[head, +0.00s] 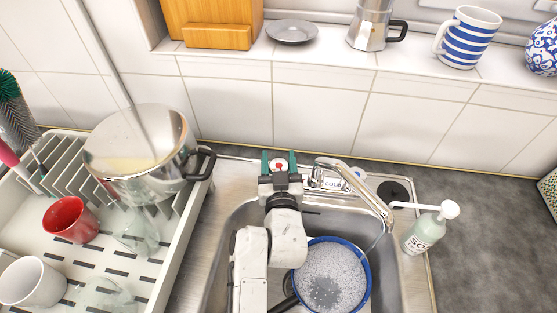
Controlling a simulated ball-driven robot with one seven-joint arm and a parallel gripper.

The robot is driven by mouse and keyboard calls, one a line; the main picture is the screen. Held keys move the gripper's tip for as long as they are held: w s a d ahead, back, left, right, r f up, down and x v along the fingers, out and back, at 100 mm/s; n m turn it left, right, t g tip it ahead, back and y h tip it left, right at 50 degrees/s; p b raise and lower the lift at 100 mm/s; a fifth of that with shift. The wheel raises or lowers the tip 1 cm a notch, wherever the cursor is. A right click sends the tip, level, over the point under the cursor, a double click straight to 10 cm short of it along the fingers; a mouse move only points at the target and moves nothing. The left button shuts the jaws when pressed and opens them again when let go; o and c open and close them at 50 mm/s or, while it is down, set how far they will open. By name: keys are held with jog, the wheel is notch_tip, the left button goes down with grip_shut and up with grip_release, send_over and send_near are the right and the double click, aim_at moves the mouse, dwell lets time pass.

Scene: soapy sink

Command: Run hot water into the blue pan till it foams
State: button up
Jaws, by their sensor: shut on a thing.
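The blue pan (369,272) sits in the sink (222,262), seen from above. White foam covers most of its water, with a darker patch near the middle. Its dark handle points left and is partly hidden by my arm. The tap spout (357,183) reaches over the pan's right side, and a thin stream runs from its end. My gripper (279,163) is at the back of the sink, its teal fingers on either side of the tap knob with a red mark (279,167). It is shut on that hot knob. The cold label (331,184) shows to its right.
A soap bottle (425,232) stands right of the sink, its nozzle pointing left. At left, a dish rack (172,262) holds a steel pot (140,160), a red mug (70,219), a white mug (32,282) and glasses. The dark counter at right is mostly clear.

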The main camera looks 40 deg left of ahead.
jog(key=shift+c, duration=1.1)
jog(key=shift+w+r+m+t+h+p, duration=0.15)
jog(key=shift+r+m+t+h+p, duration=0.2)
jog(key=shift+p, duration=0.45)
jog(key=shift+m+h+p, duration=0.25)
jog(key=shift+p, duration=0.15)
jog(key=shift+w+d+f+m+t+h+p, duration=0.1)
jog(key=shift+m+t+h+p, duration=0.15)
jog(key=shift+m+t+h, duration=0.35)
jog(key=shift+d+f+m+t+h+p, duration=0.1)
jog(key=shift+m+t+h+p, duration=0.2)
jog(key=shift+h, duration=0.4)
jog(key=shift+w+d+f+m+t+h+b, duration=0.15)
jog(key=shift+m+t+h, duration=0.2)
jog(key=shift+h, duration=0.2)
jog(key=shift+s+d+m+t+h+b, duration=0.1)
jog(key=shift+m+t+h+b, duration=0.1)
jog(key=shift+m+h, duration=0.35)
jog(key=shift+w+d+f+m+t+h+b, duration=0.15)
jog(key=shift+m+t+h, duration=0.15)
jog(key=shift+h, duration=0.3)
jog(key=shift+s+a+r, duration=0.1)
jog(key=shift+s+r, duration=0.05)
jog(key=o, duration=0.9)
jog(key=shift+o, duration=0.2)
